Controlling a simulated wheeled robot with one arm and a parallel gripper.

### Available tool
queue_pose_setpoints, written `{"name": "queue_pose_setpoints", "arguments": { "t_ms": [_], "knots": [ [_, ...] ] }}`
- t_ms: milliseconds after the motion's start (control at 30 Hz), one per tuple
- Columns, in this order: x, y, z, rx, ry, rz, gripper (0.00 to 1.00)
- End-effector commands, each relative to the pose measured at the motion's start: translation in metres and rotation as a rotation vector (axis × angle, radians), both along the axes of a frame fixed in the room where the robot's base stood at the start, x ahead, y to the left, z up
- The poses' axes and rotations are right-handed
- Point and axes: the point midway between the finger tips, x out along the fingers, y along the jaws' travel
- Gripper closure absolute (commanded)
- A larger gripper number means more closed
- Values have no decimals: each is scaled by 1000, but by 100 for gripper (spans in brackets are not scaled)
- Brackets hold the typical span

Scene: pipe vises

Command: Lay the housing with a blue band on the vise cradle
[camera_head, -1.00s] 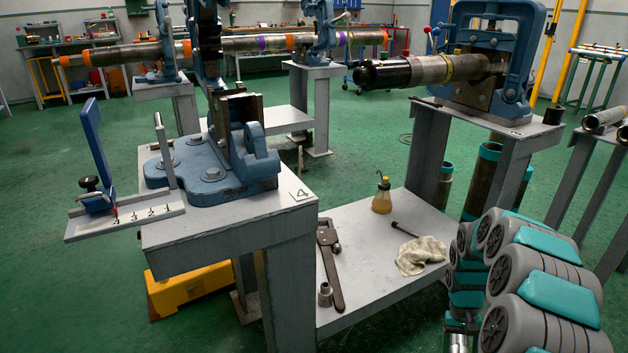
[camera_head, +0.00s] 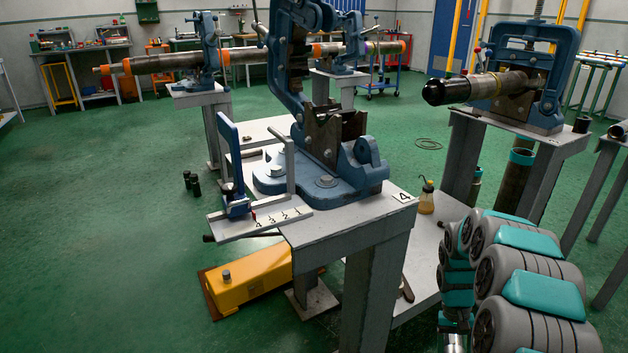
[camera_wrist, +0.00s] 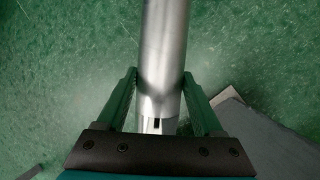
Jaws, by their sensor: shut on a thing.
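In the wrist view, my gripper (camera_wrist: 159,76) is shut on a smooth silver tube-shaped housing (camera_wrist: 163,40). The housing runs up out of the top of the picture, with a small dark slot near its lower end. No blue band shows on the visible part. My gripper and the housing are not seen in the head view. There, a blue vise (camera_head: 312,178) stands on a grey stand (camera_head: 345,218) tagged 4. Its V-shaped cradle (camera_head: 323,140) is empty, with the blue yoke (camera_head: 285,60) standing up behind it.
A small shelf numbered with several digits (camera_head: 262,223) sticks out left of the stand, with a blue upright plate. A yellow pedal box (camera_head: 250,278) lies on the floor. Another vise (camera_head: 545,75) at right holds a dark-ended pipe (camera_head: 485,87). Open green floor lies left.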

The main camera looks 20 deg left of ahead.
Motion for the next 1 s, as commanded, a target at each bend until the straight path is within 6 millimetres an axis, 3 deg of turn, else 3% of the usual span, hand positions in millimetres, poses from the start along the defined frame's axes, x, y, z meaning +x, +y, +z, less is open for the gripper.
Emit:
{"name": "queue_pose_setpoints", "arguments": {
  "t_ms": [633, 1000],
  "knots": [
    [-3, -1, -2, -146, -9, 2, 100],
    [-11, 35, 75, -172, -42, 287, 100]
  ]
}}
